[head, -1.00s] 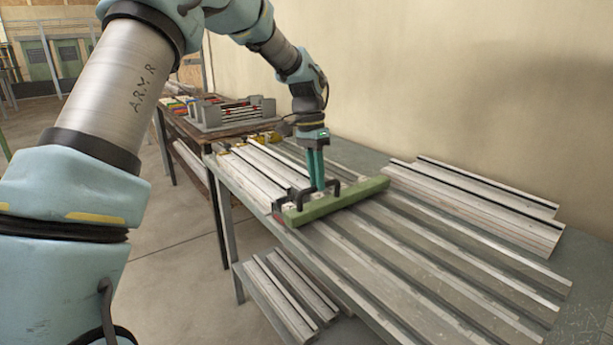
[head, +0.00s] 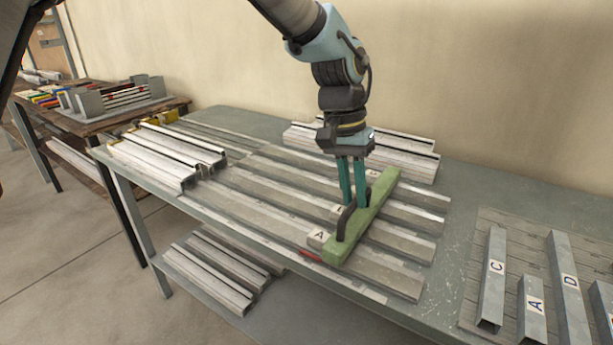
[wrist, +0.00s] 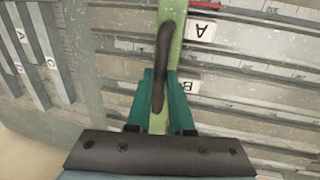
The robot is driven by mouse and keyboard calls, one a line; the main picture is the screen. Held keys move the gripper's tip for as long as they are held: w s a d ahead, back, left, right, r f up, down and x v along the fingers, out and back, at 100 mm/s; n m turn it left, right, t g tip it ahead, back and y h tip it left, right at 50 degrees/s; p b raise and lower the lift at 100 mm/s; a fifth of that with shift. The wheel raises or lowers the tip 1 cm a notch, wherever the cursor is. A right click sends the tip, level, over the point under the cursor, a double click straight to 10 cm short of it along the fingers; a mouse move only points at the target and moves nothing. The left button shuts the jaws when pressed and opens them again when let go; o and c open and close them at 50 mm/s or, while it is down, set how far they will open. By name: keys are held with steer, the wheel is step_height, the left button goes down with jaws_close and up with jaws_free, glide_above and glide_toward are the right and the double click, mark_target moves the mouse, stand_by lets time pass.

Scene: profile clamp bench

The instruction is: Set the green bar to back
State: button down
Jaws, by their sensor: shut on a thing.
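The green bar (head: 368,222) lies crosswise over the long metal rails on the bench, near their right ends. I cannot tell whether it touches them. It also shows in the wrist view (wrist: 177,50), running up the picture. A dark arched handle (head: 345,222) stands on the bar. My gripper (head: 352,205) is above the bar, its teal fingers shut on the handle; the wrist view shows the handle (wrist: 163,65) between them. White label A (head: 320,237) is beside the bar's near end, with a red mark (head: 310,255) close by. Label B (wrist: 188,85) is beside the fingers in the wrist view.
Channel profiles (head: 165,155) lie at the bench's left end, and more (head: 405,160) lie along the wall. A board at right holds upright-looking labelled pieces, including C (head: 492,280) and D (head: 568,300). Bare bench top (head: 450,270) lies between the rails and that board.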

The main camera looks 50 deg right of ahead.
steer(key=s+d, duration=0.1)
steer(key=s, duration=0.8)
steer(key=s+d, duration=0.2)
steer(key=s, duration=0.7)
steer(key=shift+d+p, duration=0.25)
steer(key=shift+p, duration=0.1)
steer(key=shift+r, duration=0.1)
steer(key=c, duration=1.1)
jaws_free()
steer(key=o, duration=0.3)
steer(key=shift+w, duration=0.1)
step_height(320, 180, up, 10)
steer(key=w+b, duration=0.1)
steer(key=w, duration=0.1)
steer(key=shift+a+r, duration=0.2)
steer(key=shift+r, duration=0.05)
